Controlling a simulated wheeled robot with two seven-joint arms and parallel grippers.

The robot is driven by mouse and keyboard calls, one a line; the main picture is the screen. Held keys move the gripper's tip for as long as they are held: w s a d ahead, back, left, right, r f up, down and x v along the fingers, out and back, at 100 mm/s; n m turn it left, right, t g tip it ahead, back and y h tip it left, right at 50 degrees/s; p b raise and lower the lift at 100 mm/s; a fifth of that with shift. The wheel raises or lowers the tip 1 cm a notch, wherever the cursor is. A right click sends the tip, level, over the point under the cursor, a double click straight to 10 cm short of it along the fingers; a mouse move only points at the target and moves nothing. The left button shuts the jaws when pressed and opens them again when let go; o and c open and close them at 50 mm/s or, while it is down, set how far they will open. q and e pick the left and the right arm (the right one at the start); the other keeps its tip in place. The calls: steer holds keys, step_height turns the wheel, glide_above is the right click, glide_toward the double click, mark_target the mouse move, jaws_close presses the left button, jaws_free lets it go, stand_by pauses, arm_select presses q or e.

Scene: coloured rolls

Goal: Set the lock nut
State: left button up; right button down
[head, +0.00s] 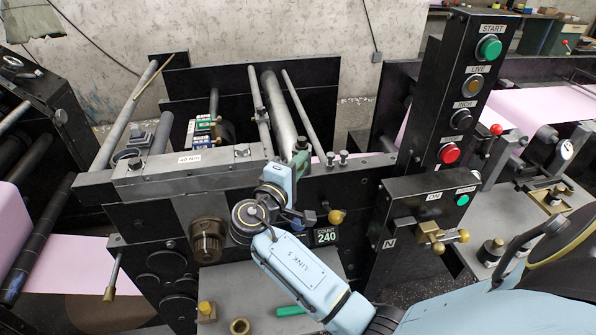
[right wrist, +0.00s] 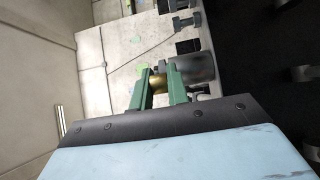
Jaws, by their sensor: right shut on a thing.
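My right gripper (head: 300,160) is at the near end of a grey roller, above the front panel of the press. In the right wrist view its green fingers (right wrist: 160,92) are shut on a small brass-coloured piece (right wrist: 160,80), probably the lock nut. The piece is mostly hidden between the fingers. A dark grey cylinder (right wrist: 197,72) is right beside it. In the head view the held piece is too small and covered to make out. A loose brass ring (head: 240,326) lies on the grey shelf at the bottom. My left gripper is not in view.
A brown knurled knob (head: 207,240) and a brass knob (head: 336,216) stick out from the front panel. A black control post (head: 452,110) with buttons stands to the right. A brass handle (head: 440,236) projects below it. Pink web (head: 70,262) runs at the left.

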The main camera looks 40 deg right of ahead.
steer(key=shift+w+a+f+m+g+h+b, duration=0.1)
steer(key=shift+w+a+m+g+h+b, duration=0.1)
steer(key=shift+m+g+b, duration=0.15)
steer(key=shift+w+a+f+m+g+h+b, duration=0.1)
steer(key=shift+m+g+h+b, duration=0.15)
steer(key=shift+g, duration=0.2)
steer(key=shift+r+g, duration=0.1)
steer(key=shift+g, duration=0.2)
steer(key=c, duration=1.4)
jaws_free()
steer(key=shift+o, duration=0.2)
steer(key=shift+r, duration=0.1)
steer(key=shift+a, duration=0.1)
steer(key=b+v, duration=0.1)
steer(key=v, duration=1.2)
steer(key=shift+s+a, duration=0.1)
